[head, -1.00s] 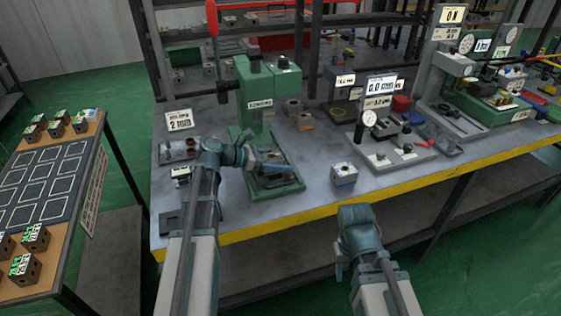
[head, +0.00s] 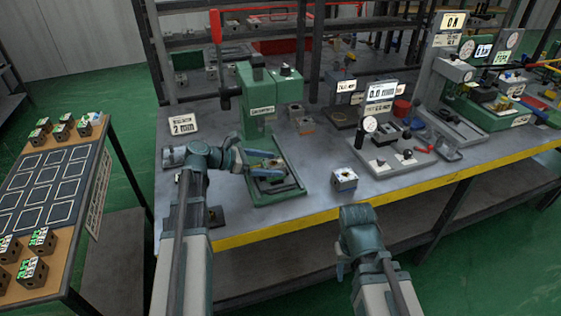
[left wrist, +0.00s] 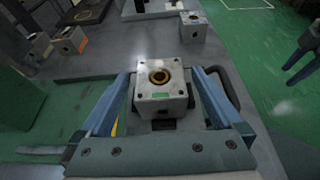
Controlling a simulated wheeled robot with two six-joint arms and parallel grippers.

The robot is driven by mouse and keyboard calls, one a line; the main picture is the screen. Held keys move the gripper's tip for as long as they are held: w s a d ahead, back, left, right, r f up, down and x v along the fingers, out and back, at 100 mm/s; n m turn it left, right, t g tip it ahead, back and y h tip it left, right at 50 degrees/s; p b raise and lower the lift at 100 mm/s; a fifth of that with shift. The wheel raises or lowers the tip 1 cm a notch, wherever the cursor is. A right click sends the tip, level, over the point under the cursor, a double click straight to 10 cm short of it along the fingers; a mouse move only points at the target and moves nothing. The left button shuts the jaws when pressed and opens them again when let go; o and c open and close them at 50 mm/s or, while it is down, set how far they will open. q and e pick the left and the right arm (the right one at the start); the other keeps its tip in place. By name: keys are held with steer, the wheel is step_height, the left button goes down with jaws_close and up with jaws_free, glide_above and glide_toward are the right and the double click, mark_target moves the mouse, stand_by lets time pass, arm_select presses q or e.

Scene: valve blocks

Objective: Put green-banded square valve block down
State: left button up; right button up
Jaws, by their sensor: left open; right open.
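The green-banded square valve block (left wrist: 161,92) is a light grey cube with a brass-ringed bore on top and a green mark on its near face. It stands between the spread blue fingers of my left gripper (left wrist: 162,80), with a gap on both sides. In the head view, my left gripper (head: 266,164) is over the base of the green press (head: 262,110), and the block is mostly hidden there. My right gripper (left wrist: 303,55) shows partly at the right edge of the left wrist view, fingers apart and empty. In the head view my right wrist hides it.
Another block (head: 344,179) stands on the bench (head: 315,195) right of the press. A gauge stand (head: 395,155) is further right. A side table with marked squares (head: 45,185) holds several green-labelled blocks. The bench's yellow front edge (head: 285,227) is close.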

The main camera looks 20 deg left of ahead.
arm_select(q)
steer(key=p+v, duration=0.2)
steer(key=v, duration=0.5)
steer(key=shift+s+a+r, duration=0.1)
steer(key=shift+s+a, duration=0.05)
stand_by(0.6)
